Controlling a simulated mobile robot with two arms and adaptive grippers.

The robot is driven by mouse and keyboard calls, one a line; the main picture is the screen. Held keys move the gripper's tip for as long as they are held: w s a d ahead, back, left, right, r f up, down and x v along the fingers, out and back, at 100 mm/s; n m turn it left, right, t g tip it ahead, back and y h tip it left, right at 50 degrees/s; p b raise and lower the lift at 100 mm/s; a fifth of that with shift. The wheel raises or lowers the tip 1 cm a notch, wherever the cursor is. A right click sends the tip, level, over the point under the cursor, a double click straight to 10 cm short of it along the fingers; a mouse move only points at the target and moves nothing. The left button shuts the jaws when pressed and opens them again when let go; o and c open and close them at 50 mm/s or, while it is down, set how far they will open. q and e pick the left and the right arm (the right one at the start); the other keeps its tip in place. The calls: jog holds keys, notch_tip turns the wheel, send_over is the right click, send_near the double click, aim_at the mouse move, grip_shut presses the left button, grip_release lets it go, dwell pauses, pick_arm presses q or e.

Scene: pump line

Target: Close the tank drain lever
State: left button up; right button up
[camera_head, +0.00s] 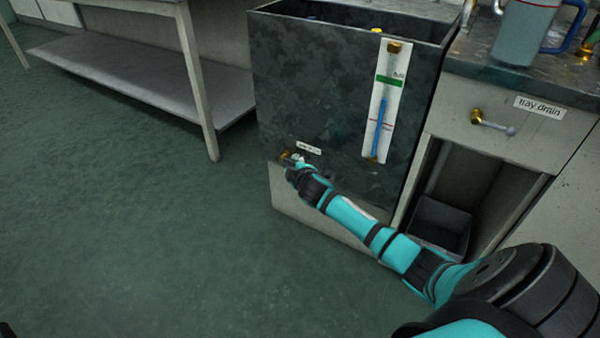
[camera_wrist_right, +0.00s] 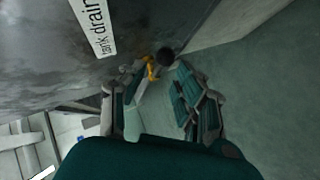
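The tank drain fitting (camera_head: 284,157) is a small brass valve low on the front of the dark grey tank (camera_head: 310,85), beside its white label (camera_head: 308,148). My right gripper (camera_head: 297,167) is at this fitting and hides most of the lever. In the right wrist view the brass valve (camera_wrist_right: 152,68) shows beyond the fingers, with a dark round end beside it. The two fingers of my right gripper (camera_wrist_right: 160,76) stand apart, with a pale bar between them that may be the lever. I cannot tell whether a finger touches it.
A tray drain valve (camera_head: 492,122) with its own lever is on the cabinet front at the right. A pitcher (camera_head: 522,35) stands on the counter above. A dark bin (camera_head: 440,225) sits in the open bay below. The floor at left is clear.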

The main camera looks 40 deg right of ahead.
jog(key=v, duration=0.9)
